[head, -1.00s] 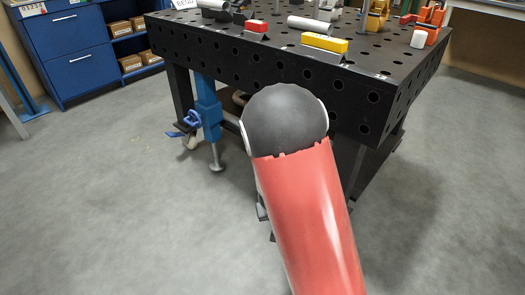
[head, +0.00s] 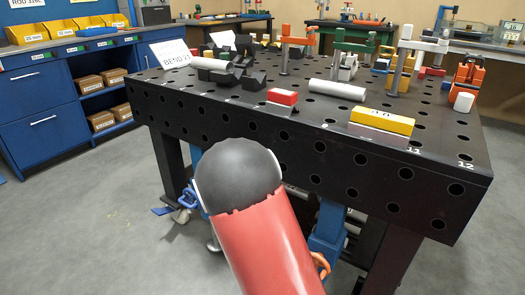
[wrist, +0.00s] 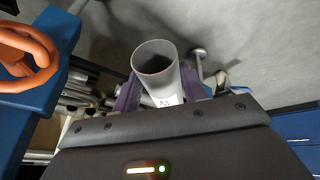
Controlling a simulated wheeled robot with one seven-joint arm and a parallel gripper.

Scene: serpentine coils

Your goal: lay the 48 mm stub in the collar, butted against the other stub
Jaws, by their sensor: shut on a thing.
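In the wrist view my gripper (wrist: 161,90) is shut on a short grey-white hollow stub (wrist: 170,94), with one jaw on each side. The stub's open end faces up and away from the wrist; a small printed mark on it is too blurred to read. My gripper is hidden behind my red arm in the head view. On the black welding table (head: 200,105), a grey tube (head: 209,63) lies by dark V-shaped blocks (head: 238,76), and another pale tube (head: 337,90) lies farther right. I cannot tell which piece is the collar.
A red block (head: 282,97) and a yellow block (head: 382,121) sit near the table's front edge. Clamps (head: 402,65) stand behind, and an orange tool (head: 468,78) is at the right. A sign (head: 171,52) stands at the back left.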

